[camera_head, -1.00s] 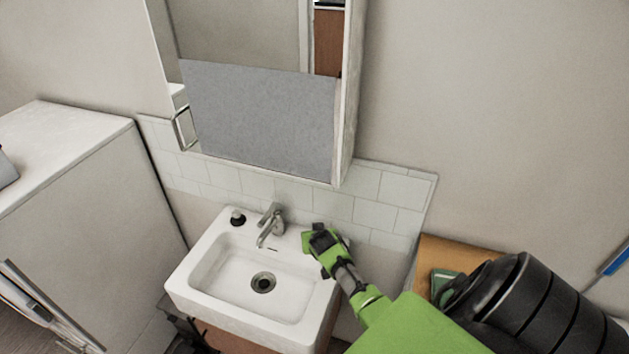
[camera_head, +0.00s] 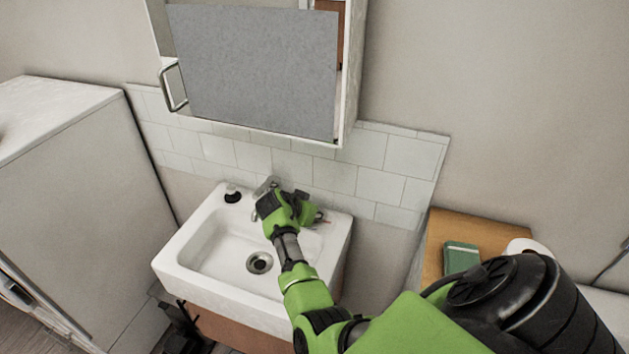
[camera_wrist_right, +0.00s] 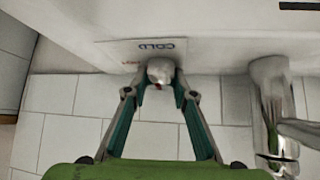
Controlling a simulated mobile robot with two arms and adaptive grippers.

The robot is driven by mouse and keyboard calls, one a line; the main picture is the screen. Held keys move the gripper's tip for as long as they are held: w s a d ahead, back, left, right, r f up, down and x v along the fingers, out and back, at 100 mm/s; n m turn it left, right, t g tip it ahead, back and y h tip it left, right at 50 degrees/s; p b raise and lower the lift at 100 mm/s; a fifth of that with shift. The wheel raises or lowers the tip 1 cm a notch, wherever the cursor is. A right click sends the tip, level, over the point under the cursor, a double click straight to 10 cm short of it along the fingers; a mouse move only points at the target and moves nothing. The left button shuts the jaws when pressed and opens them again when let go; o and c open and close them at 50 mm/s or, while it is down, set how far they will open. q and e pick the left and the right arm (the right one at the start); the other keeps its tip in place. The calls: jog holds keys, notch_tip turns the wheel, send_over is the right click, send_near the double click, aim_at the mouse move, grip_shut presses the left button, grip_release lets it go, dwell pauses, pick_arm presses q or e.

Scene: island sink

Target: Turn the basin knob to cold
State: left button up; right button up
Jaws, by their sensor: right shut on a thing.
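The basin knob (camera_wrist_right: 160,72) is a small rounded whitish knob with a red mark, seen in the right wrist view between my right gripper's fingertips. A label plate (camera_wrist_right: 140,52) beside it carries the word COLD and small red lettering, upside down in this view. My right gripper (camera_wrist_right: 160,80) is shut on the knob. In the head view my right gripper (camera_head: 314,214) is at the basin's back rim, right of the faucet (camera_head: 263,188), and its body hides most of the knob area. The faucet also shows in the right wrist view (camera_wrist_right: 272,105). My left gripper is not in view.
The white basin (camera_head: 185,262) has a drain (camera_head: 260,262) and a dark round item (camera_head: 232,193) at its back left. A mirror cabinet (camera_head: 255,70) hangs above the tiled wall. A wooden surface (camera_head: 436,262) with a green box (camera_head: 460,257) is at the right.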

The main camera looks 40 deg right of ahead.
dwell(0.5)
jog(key=o, duration=1.1)
jog(key=v, duration=0.7)
jog(key=shift+a+r, duration=0.2)
